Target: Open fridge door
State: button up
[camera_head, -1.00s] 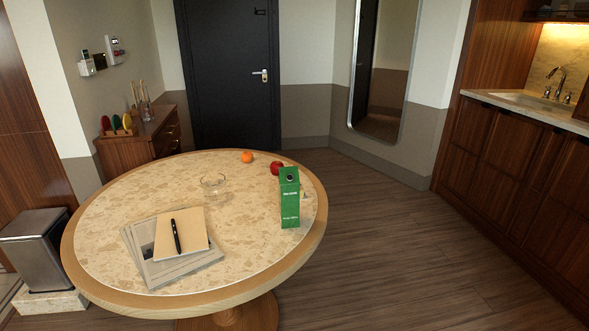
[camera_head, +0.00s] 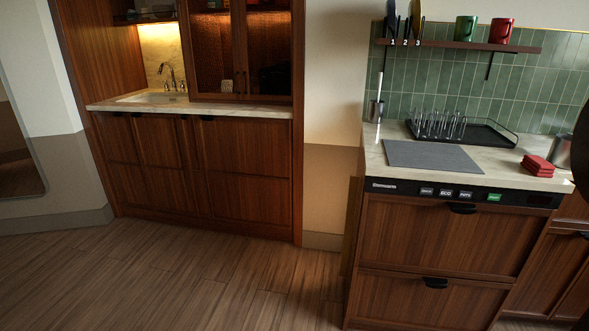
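No fridge is plainly recognisable in the head view. Wood-fronted cabinets (camera_head: 243,150) stand under the sink counter, with dark handles near their top edge, and all their fronts are closed. To the right, a wood-fronted unit (camera_head: 430,240) has a dark control strip (camera_head: 455,192) with labelled buttons and two closed panels with black handles. Whether any of these fronts is the fridge door, I cannot tell. My gripper is not in view. A dark shape cut off at the right edge is too partial to name.
Wooden floor (camera_head: 190,275) is clear at the left and middle. A grey mat (camera_head: 433,155), a black dish rack (camera_head: 465,130) and red stacked pieces (camera_head: 537,166) are on the right counter. A shelf (camera_head: 470,44) above holds a green mug (camera_head: 466,29) and a red mug (camera_head: 502,31).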

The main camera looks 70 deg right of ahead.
aim_at(248, 161)
jog(key=z, duration=1.35)
jog(key=i+j, duration=0.6)
jog(key=i, duration=0.25)
jog(key=i+j+z, duration=0.1)
jog(key=i+j, duration=0.5)
jog(key=i, duration=0.25)
jog(key=i+j, duration=0.65)
jog(key=i, duration=0.2)
jog(key=i+j, duration=0.65)
jog(key=i, duration=0.2)
jog(key=z, duration=0.05)
